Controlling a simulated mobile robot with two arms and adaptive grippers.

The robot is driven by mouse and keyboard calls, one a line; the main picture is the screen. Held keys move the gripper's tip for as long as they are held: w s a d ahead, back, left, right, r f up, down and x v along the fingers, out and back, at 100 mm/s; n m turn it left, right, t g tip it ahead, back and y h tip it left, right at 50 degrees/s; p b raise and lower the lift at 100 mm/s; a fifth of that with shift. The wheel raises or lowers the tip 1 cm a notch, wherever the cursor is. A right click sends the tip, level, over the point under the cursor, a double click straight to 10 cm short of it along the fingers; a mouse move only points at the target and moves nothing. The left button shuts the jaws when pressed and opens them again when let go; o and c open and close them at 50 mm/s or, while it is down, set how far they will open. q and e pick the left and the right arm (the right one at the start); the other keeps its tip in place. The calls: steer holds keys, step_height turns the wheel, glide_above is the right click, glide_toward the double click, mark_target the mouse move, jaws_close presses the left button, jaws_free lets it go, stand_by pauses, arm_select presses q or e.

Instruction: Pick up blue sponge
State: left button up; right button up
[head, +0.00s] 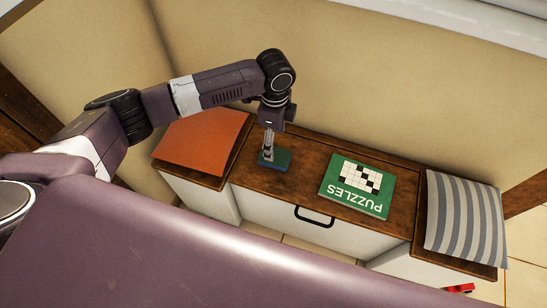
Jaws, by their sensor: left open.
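The blue sponge (281,159) lies flat on the brown wooden top of a low bench, left of the puzzle book. It looks dark blue with a greenish layer. My left gripper (267,155) points down from above at the sponge's left part, with its fingertips at or just over it. The gripper is open; I cannot tell whether the fingers touch the sponge. The fingers hide part of the sponge's left side. My right gripper does not show.
A green puzzle book (357,187) lies right of the sponge on the bench top (307,173). An orange cushion (200,139) is at left and a striped cushion (465,218) at right. A drawer handle (314,217) is on the front. A red object (459,288) lies at lower right.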

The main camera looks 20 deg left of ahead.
mark_target(275, 158)
arm_select(q)
steer(key=f, duration=0.2)
steer(key=f+b, duration=0.1)
steer(key=f, duration=0.1)
steer(key=a+f, duration=0.1)
steer(key=f, duration=0.2)
steer(key=shift+s+b, duration=0.15)
steer(key=shift+b, duration=0.25)
steer(key=shift+f, duration=0.35)
steer(key=c, duration=0.8)
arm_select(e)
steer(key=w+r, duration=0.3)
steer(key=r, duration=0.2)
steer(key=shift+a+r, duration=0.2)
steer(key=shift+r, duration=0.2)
